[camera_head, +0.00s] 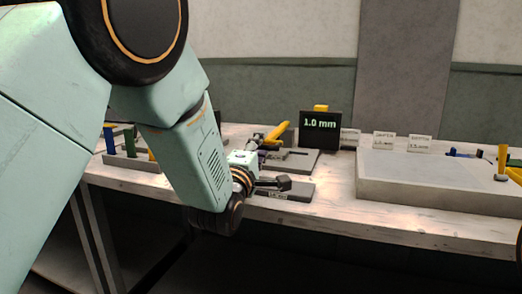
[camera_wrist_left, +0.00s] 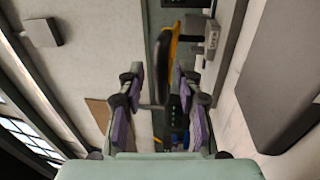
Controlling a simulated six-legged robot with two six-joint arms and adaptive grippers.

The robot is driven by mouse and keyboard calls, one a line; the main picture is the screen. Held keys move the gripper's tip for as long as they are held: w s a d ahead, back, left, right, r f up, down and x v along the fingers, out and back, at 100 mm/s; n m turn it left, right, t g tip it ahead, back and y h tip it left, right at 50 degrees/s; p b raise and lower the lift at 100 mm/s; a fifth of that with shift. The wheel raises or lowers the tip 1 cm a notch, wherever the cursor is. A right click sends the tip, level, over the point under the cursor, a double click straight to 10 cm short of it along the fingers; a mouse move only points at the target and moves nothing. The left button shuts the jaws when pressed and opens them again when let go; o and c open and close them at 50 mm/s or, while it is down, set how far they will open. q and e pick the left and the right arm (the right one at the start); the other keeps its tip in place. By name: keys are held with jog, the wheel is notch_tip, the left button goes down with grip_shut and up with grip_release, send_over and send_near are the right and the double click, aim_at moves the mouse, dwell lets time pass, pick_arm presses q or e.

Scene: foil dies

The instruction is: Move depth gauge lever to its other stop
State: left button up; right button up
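The depth gauge has a dark display (camera_head: 320,132) reading 1.0 mm, with a yellow cap on top. A yellow lever (camera_head: 277,131) slants up to the right, just left of the display, above a grey base plate (camera_head: 298,162). My left arm reaches down over the bench's front edge, and its wrist hides part of the gauge area. In the left wrist view my left gripper (camera_wrist_left: 158,80) is open, its purple-padded fingers apart. A dark, yellow-edged piece, seemingly the lever (camera_wrist_left: 165,55), shows between and beyond the fingers; contact cannot be told. My right gripper is not in view.
A second grey plate (camera_head: 297,193) lies nearer the bench's front edge, close to my wrist. A large pale tray (camera_head: 410,181) fills the right side. Blue, green and yellow pieces stand in a rack (camera_head: 133,162) at left. Small labels (camera_head: 383,141) stand behind the tray.

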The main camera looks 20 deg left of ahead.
pick_arm(q)
jog(key=shift+w, duration=0.4)
jog(key=shift+a, duration=0.1)
jog(key=shift+s, duration=0.1)
jog(key=shift+c, duration=1.3)
grip_shut()
jog(key=shift+f, duration=0.1)
